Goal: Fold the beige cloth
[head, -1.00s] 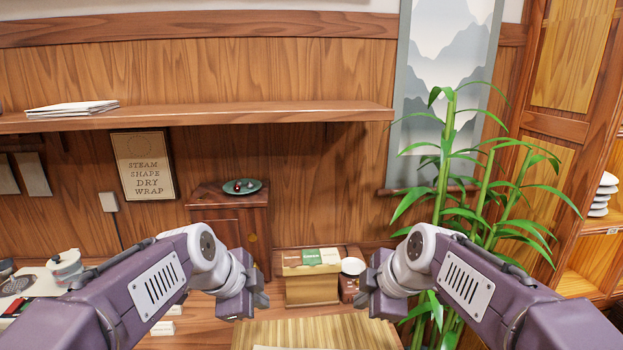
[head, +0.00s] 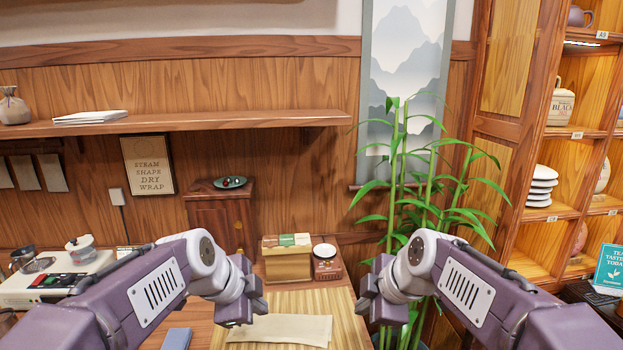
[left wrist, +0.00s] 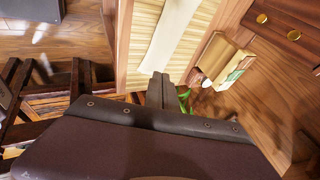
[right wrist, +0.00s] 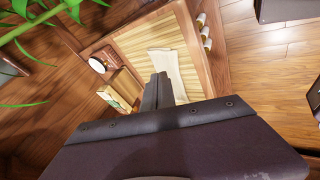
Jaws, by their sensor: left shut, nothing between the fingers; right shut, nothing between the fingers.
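The beige cloth (head: 282,331) lies flat as a long strip on the slatted mat (head: 330,303) on the table. It also shows in the left wrist view (left wrist: 172,34) and, whole or nearly so, in the right wrist view (right wrist: 168,72). My left gripper (head: 258,304) is shut and empty, raised in front of the cloth in the head view. My right gripper (head: 364,285) is shut and empty, to the right of the cloth and apart from it. Both closed finger pairs also show in the left wrist view (left wrist: 160,84) and the right wrist view (right wrist: 157,84).
A box with a green label (head: 287,260) and a small dark box with a white round top (head: 325,262) stand behind the mat. A blue block (head: 176,339) lies left of it. A bamboo plant (head: 405,200) rises at the right, near shelves (head: 560,205).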

